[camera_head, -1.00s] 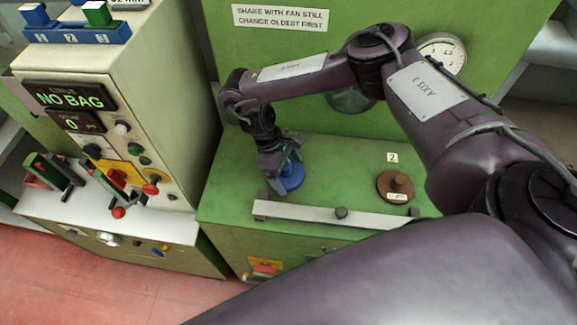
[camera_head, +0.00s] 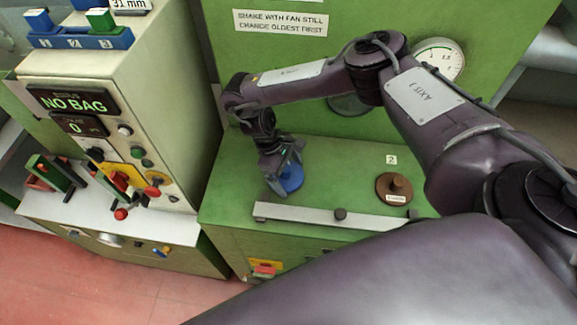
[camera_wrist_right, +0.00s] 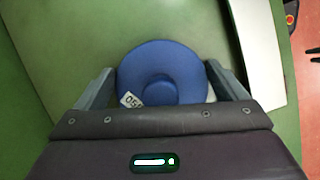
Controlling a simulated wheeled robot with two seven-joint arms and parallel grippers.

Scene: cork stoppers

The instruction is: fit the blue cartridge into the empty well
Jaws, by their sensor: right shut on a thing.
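The blue cartridge (camera_head: 291,180) is a round disc with a raised centre knob, at the green cabinet's top, left of the brown one. It fills the middle of the right wrist view (camera_wrist_right: 165,53), with a small white label on its near left side. My right gripper (camera_head: 281,178) is over it, its two fingers at either side in the wrist view (camera_wrist_right: 163,88), shut on it. I cannot tell whether the cartridge touches the surface. No empty well shows; anything under the cartridge is hidden. My left gripper is not in view.
A brown round cartridge (camera_head: 394,188) with a knob sits under a "2" label on the green top (camera_head: 335,175). A pale metal bar (camera_head: 300,215) runs along the front edge. A control panel cabinet (camera_head: 165,90) with levers stands at left; a gauge (camera_head: 440,55) is behind my arm.

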